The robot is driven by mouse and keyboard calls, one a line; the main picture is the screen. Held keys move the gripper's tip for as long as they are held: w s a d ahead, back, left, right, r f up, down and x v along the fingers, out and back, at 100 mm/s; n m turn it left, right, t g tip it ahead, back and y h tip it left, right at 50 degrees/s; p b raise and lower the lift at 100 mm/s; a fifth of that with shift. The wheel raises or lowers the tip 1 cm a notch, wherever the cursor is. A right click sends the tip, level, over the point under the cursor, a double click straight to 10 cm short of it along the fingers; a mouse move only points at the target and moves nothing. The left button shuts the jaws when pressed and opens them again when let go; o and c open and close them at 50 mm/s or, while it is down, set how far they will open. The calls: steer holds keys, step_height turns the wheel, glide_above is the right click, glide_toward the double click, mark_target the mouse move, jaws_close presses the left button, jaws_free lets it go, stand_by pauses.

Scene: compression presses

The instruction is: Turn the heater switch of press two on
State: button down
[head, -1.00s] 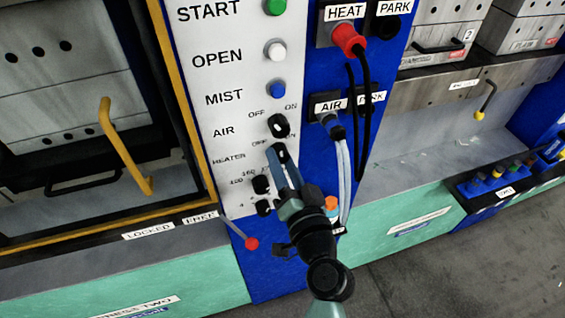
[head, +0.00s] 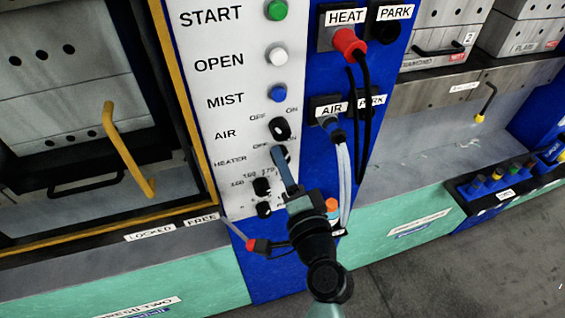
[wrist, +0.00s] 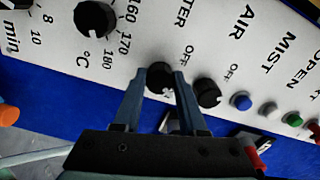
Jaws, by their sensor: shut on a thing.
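The heater switch (head: 280,153) is a black round knob on press two's white panel, below the air switch (head: 279,128). In the wrist view the heater switch (wrist: 159,77) sits between the two fingertips of my gripper (wrist: 160,80), beside the black air switch (wrist: 207,92). A small white mark on its lower right edge seems to face away from its OFF label; its ON label is hidden. In the head view my gripper (head: 281,154) reaches up to the heater switch, its fingers nearly edge-on, shut on it.
The temperature knob (head: 262,187) and a lower timer knob (head: 264,209) lie close below the switch. A red-tipped lever (head: 257,245) is beside my wrist. The red heat plug (head: 347,41) and hanging hoses (head: 343,175) are to the right.

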stand_by(0.4)
steer(key=shift+c, duration=2.3)
jaws_free()
steer(key=shift+s, duration=0.1)
steer(key=b+v, duration=0.4)
steer(key=v, duration=0.9)
steer(key=shift+r, duration=0.1)
